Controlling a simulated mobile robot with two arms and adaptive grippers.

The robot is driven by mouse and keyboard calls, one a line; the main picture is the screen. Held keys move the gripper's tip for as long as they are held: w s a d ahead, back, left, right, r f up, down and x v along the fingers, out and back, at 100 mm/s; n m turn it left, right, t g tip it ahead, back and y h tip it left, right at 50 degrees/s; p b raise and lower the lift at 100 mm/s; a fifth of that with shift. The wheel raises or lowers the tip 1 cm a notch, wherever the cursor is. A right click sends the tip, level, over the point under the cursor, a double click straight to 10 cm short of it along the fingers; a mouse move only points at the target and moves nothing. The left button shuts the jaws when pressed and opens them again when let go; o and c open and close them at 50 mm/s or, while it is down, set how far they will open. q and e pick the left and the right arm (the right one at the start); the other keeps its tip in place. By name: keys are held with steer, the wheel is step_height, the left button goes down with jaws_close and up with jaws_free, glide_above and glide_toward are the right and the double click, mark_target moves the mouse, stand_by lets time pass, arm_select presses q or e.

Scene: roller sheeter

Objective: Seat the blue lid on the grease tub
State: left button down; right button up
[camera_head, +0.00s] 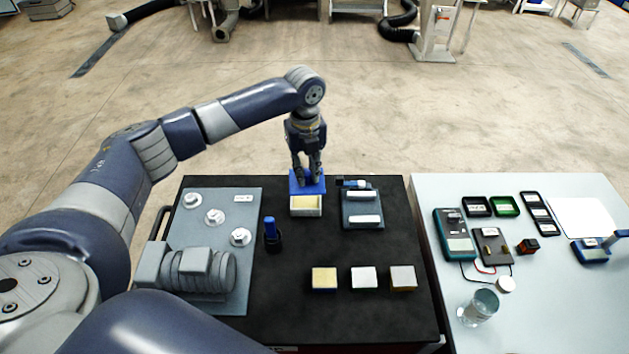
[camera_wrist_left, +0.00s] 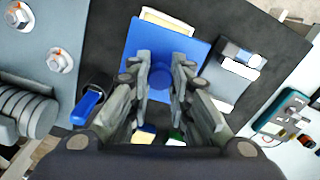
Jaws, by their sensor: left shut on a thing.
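The blue lid (camera_head: 298,190) is a flat square plate. My left gripper (camera_head: 308,180) is shut on its knob from above, and the wrist view shows the blue knob (camera_wrist_left: 160,78) between the fingers. The grease tub (camera_head: 306,212) is a pale open box with yellowish contents, on the black table top. The lid is at the far side of the tub and the tub's near part shows uncovered. In the wrist view a strip of the tub (camera_wrist_left: 168,24) shows past the lid's edge. The exact height gap between them cannot be told. My right gripper is not in view.
A grey tray with two white bars (camera_head: 362,218) stands close right of the tub. A blue-topped black bottle (camera_head: 271,236) and a grey plate with fittings (camera_head: 220,200) are left. Three small blocks (camera_head: 363,278) lie nearer. A pale table (camera_head: 430,190) with tools is at right.

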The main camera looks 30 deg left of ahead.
arm_select(q)
steer(key=shift+w+a+r+m, duration=0.1)
steer(key=shift+w+a+m, duration=0.15)
steer(key=shift+a+m, duration=0.1)
step_height(320, 180, down, 4)
steer(key=b, duration=0.4)
steer(key=shift+r, duration=0.25)
steer(key=shift+f, duration=0.75)
steer(key=shift+r, duration=0.1)
steer(key=shift+p, duration=0.75)
steer(key=shift+f, duration=0.75)
steer(key=shift+f, duration=0.35)
stand_by(1.1)
